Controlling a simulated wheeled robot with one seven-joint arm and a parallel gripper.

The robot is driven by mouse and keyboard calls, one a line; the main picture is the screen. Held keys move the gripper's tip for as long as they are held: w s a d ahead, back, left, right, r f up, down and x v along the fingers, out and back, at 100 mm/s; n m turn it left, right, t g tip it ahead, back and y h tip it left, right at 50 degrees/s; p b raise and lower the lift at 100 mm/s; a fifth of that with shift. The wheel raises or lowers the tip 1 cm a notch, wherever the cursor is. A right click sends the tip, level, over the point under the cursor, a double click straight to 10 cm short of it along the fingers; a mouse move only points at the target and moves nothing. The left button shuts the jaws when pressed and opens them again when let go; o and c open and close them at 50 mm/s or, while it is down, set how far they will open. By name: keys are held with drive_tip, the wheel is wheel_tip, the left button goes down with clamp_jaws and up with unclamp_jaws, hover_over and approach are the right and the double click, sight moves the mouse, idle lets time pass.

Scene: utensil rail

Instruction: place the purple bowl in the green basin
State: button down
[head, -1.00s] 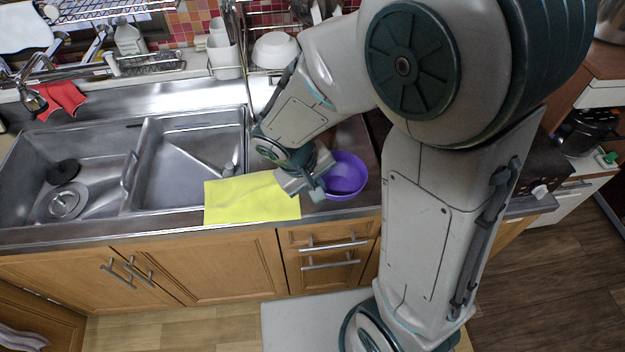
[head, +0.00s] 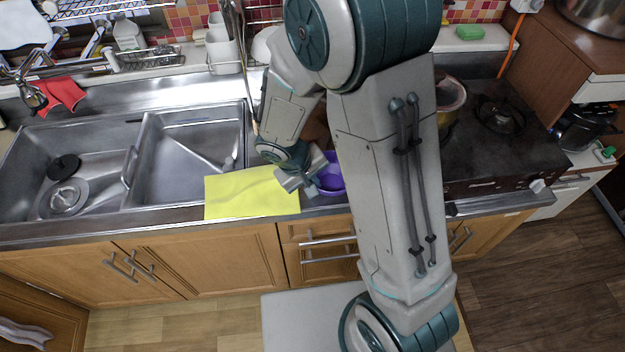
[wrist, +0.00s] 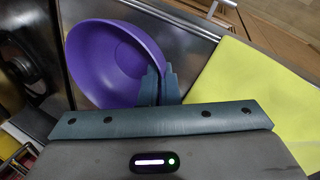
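The purple bowl (head: 329,174) is on the counter just right of the yellow mat, partly hidden behind my arm in the head view. In the wrist view the bowl (wrist: 105,60) shows its open inside, upper left of the fingers. My gripper (head: 312,188) is at the bowl's near left rim. In the wrist view the two fingers (wrist: 159,86) are close together with the bowl's rim between them, and look shut on it. I see no green basin in either view.
A yellow mat (head: 250,193) lies between the bowl and the steel double sink (head: 190,150). A stove (head: 500,150) with a pot (head: 450,97) stands to the right. White containers (head: 222,50) and a rack line the back wall.

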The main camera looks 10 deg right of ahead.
drive_tip(key=shift+f, duration=0.15)
drive_tip(key=c, duration=1.7)
unclamp_jaws()
